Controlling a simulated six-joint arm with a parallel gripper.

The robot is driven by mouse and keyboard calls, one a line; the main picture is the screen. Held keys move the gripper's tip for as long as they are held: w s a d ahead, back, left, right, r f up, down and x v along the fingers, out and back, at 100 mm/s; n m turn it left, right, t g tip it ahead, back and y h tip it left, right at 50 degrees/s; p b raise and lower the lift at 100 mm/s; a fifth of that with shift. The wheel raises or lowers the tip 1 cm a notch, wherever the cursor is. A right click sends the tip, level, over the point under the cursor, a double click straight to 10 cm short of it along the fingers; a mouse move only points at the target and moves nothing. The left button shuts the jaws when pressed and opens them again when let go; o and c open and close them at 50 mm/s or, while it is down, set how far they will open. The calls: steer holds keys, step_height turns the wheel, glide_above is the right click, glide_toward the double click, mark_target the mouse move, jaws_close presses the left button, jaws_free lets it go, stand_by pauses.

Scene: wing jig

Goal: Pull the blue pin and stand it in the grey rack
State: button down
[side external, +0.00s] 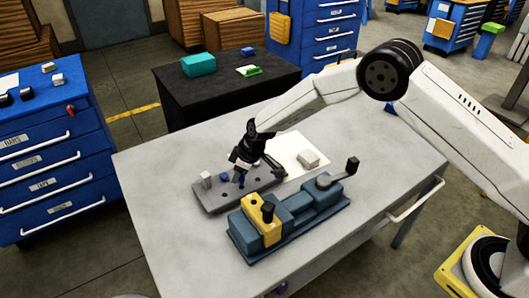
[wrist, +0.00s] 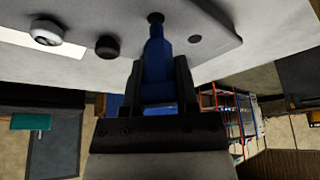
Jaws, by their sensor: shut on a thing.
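My gripper (wrist: 158,85) is shut on the blue pin (wrist: 157,60), one finger on each side of it. In the wrist view the pin's narrower end meets a hole in the grey rack (wrist: 215,22); how deep it sits I cannot tell. In the side view my gripper (side external: 241,172) is over the middle of the grey rack (side external: 218,202), with the blue pin (side external: 241,182) upright below it. The wing jig (side external: 298,222), blue-grey with a yellow block (side external: 256,226), stands in front of the rack.
A pale peg (side external: 206,179) and a dark, bluish peg (side external: 223,177) stand in the rack left of my gripper. A free hole (wrist: 195,39) shows beside the pin. The table's left part is clear.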

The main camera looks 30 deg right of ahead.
steer(key=shift+f, duration=0.45)
steer(key=shift+f, duration=0.5)
steer(key=shift+f, duration=0.45)
steer(key=shift+c, duration=1.4)
jaws_free()
steer(key=shift+r, duration=0.1)
steer(key=v, duration=0.7)
steer(key=shift+r, duration=0.25)
steer(key=shift+s+d, duration=0.1)
steer(key=shift+s, duration=0.05)
